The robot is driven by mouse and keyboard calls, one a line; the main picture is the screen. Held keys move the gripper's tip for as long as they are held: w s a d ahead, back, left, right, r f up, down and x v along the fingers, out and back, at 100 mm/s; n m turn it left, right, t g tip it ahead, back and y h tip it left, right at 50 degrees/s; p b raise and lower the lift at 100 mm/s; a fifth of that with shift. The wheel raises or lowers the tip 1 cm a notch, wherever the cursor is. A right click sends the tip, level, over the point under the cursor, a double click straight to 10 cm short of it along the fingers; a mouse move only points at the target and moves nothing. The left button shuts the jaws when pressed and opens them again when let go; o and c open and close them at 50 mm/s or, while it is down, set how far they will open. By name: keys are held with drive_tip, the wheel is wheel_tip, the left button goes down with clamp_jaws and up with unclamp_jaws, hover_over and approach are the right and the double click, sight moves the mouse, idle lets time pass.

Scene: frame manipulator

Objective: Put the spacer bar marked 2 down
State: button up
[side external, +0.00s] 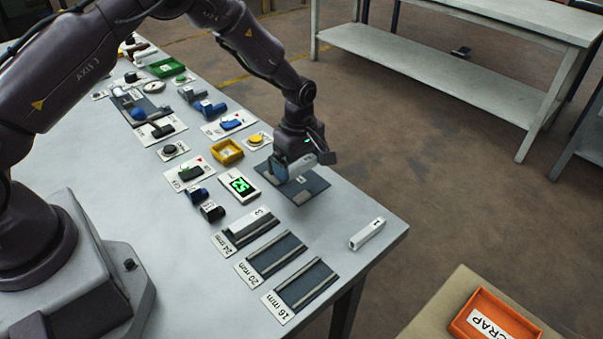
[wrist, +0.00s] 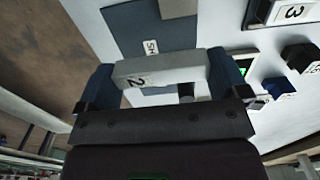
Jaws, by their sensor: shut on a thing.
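The spacer bar marked 2 (wrist: 160,70) is pale grey and spans my gripper's two blue-padded fingers in the wrist view. My gripper (side external: 299,168) is shut on it, over a dark grey mat (side external: 317,183). The mat also shows in the wrist view (wrist: 135,28) with a partly hidden label. I cannot tell whether the bar touches the mat. The bar marked 1 (side external: 367,233) lies on the bare table near the right edge. The bar marked 3 (side external: 250,222) lies in the 24 mm slot.
The 20 mm slot (side external: 277,254) and 16 mm slot (side external: 306,285) are empty. A green-lit display (side external: 239,185), a yellow tray (side external: 227,152) and several small parts stand left of my gripper. An orange scrap bin (side external: 510,307) stands on a separate surface at bottom right.

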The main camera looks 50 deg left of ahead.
sight(302, 184)
drive_tip(key=shift+w+f, duration=0.15)
drive_tip(key=shift+f, duration=0.8)
drive_tip(key=shift+w+f, duration=0.15)
drive_tip(key=shift+f, duration=0.8)
drive_tip(key=shift+f, duration=0.1)
drive_tip(key=o, duration=0.6)
drive_tip(key=shift+c, duration=0.2)
